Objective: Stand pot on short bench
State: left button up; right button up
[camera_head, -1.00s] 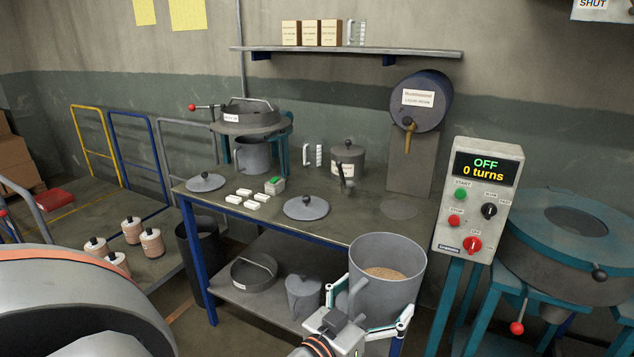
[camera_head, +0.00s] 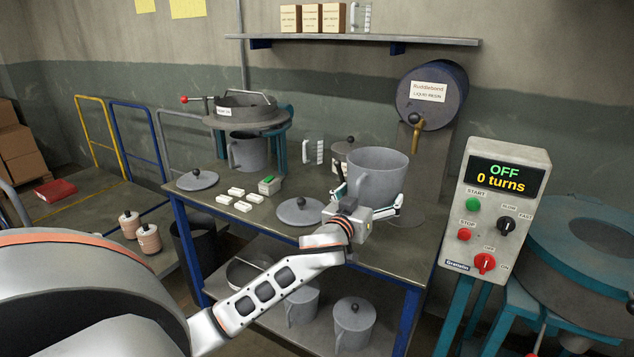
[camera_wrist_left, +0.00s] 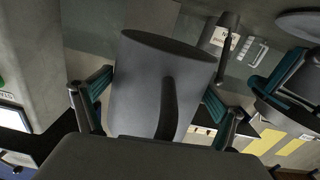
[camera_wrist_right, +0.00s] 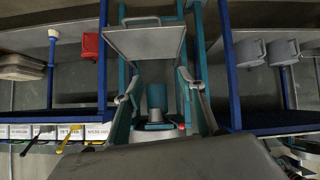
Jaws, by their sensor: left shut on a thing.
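A large grey pot (camera_head: 377,174) is held by my left gripper (camera_head: 368,203) over the right part of the bench top (camera_head: 375,250) with blue legs. I cannot tell whether its base touches the top. In the left wrist view the pot (camera_wrist_left: 140,85) sits between the two fingers, its handle facing the camera.
Flat lids (camera_head: 300,210), white blocks (camera_head: 235,195) and a lidded pot (camera_head: 343,150) are on the bench top. A resin drum (camera_head: 432,95) with a tap stands behind. The control box (camera_head: 495,215) reads OFF, to the right. More pots (camera_head: 352,322) are on the lower shelf.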

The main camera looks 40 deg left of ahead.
pick_arm(q)
jog(key=shift+w+a+r, duration=0.25)
jog(key=shift+a+r, duration=0.05)
jog(key=shift+r, duration=0.2)
jog(key=shift+a+f, duration=0.1)
jog(key=shift+f, duration=0.25)
notch_tip(320, 180, down, 5)
jog(key=shift+w+r+b, duration=0.1)
jog(key=shift+r+b, duration=0.05)
jog(key=shift+b, duration=0.7)
jog(key=shift+f, duration=0.3)
notch_tip(320, 180, down, 3)
jog(key=shift+r+b, duration=0.1)
jog(key=shift+b, duration=0.45)
jog(key=shift+f, duration=0.45)
pick_arm(e)
jog(key=shift+w+d+f, duration=0.15)
jog(key=shift+w+f, duration=0.1)
jog(key=shift+f, duration=0.2)
jog(key=shift+w+d+f, duration=0.15)
jog(key=shift+w+f, duration=0.05)
jog(key=shift+f, duration=0.2)
pick_arm(q)
jog(key=shift+r, duration=0.1)
pick_arm(e)
jog(key=shift+s+f, duration=0.15)
